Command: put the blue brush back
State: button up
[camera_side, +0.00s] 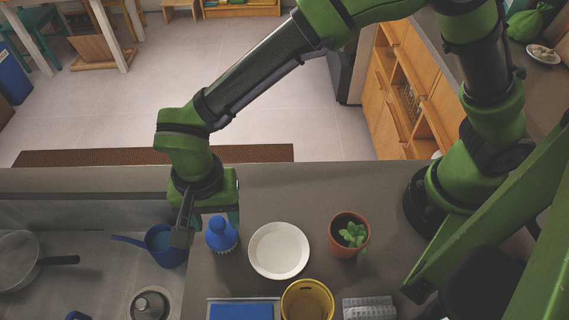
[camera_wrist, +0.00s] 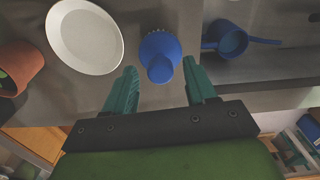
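The blue brush (camera_side: 221,236) stands upright on the grey counter beside the sink, knob up and pale bristles down. It also shows in the wrist view (camera_wrist: 160,55), at the upper middle. My gripper (camera_side: 208,226) is over the counter's sink edge, with its fingers apart on either side of the brush's knob as seen from the side. In the wrist view my gripper (camera_wrist: 160,66) is open, with the brush in line with the gap between its teal fingertips. I cannot see either finger touching the brush.
A white plate (camera_side: 279,251) lies just right of the brush, then a potted plant (camera_side: 349,236). A yellow container (camera_side: 307,301), a blue-topped tray (camera_side: 242,311) and a grey ribbed block (camera_side: 369,307) are in front. The sink at left holds a blue dipper (camera_side: 162,246) and a pan (camera_side: 18,261).

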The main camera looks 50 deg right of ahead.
aim_at(216, 222)
jog(key=shift+r, duration=0.1)
notch_tip(216, 222, up, 12)
jog(key=w+d+r+n+t+y, duration=0.1)
jog(key=d+r, duration=0.2)
jog(key=d, duration=0.5)
jog(key=w+d+r+n+t+y, duration=0.1)
jog(key=w+d+r, duration=0.1)
jog(key=d+r, duration=0.35)
jog(key=s+d+f+n+t, duration=0.1)
jog(key=s+d+t, duration=0.1)
jog(key=d, duration=0.7)
jog(key=s+d+f+n+t, duration=0.1)
jog(key=s+d+t, duration=0.2)
jog(key=d, duration=0.6)
jog(key=shift+s+d+f, duration=0.3)
jog(key=shift+s, duration=0.85)
